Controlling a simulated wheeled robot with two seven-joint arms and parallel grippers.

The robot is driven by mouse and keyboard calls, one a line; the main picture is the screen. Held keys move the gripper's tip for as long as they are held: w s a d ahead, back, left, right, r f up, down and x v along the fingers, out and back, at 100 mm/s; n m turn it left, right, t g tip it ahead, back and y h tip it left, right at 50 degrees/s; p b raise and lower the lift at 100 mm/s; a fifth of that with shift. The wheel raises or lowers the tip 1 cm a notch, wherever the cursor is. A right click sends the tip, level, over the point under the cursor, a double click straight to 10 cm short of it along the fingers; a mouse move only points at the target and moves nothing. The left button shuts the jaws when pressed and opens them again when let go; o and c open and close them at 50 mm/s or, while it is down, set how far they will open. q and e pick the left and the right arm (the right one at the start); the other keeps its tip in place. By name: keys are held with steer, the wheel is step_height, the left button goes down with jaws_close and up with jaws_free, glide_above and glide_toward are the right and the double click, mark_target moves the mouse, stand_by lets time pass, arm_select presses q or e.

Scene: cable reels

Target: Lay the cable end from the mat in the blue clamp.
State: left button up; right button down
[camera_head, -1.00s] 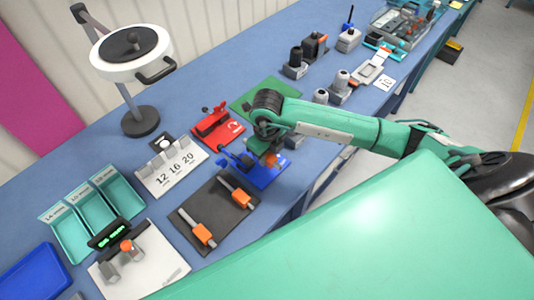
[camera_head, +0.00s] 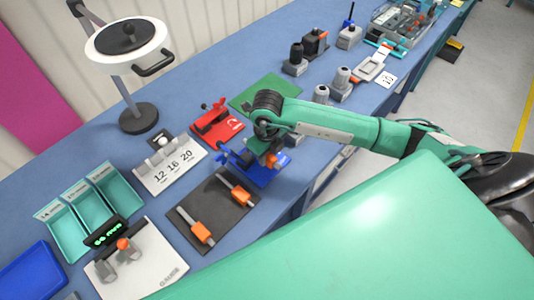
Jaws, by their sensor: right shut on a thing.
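My right gripper (camera_head: 266,150) is shut, above the blue clamp (camera_head: 262,177) at the middle of the bench. An orange-sleeved cable end (camera_head: 282,160) shows at its jaws, on the right; the gripper hides most of it. I cannot tell whether the cable end touches the clamp. The dark mat (camera_head: 216,207) lies in front and to the left, with two other grey cable ends with orange sleeves on it, one at its upper right (camera_head: 236,193) and one at its lower left (camera_head: 203,232). My left gripper is not in view.
A red clamp (camera_head: 217,126) stands behind the blue one, beside a green mat (camera_head: 265,92). A numbered white holder (camera_head: 170,172), teal bins (camera_head: 92,210) and a gauge with a green display (camera_head: 105,233) are at the left. A magnifier lamp (camera_head: 128,45) stands at the back.

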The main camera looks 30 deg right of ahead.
steer(key=shift+f, duration=0.1)
steer(key=shift+f+b, duration=0.85)
steer(key=shift+b, duration=0.05)
steer(key=c, duration=1.1)
jaws_free()
steer(key=shift+o, duration=0.2)
step_height(320, 180, up, 14)
steer(key=b, duration=0.3)
steer(key=shift+f, duration=0.1)
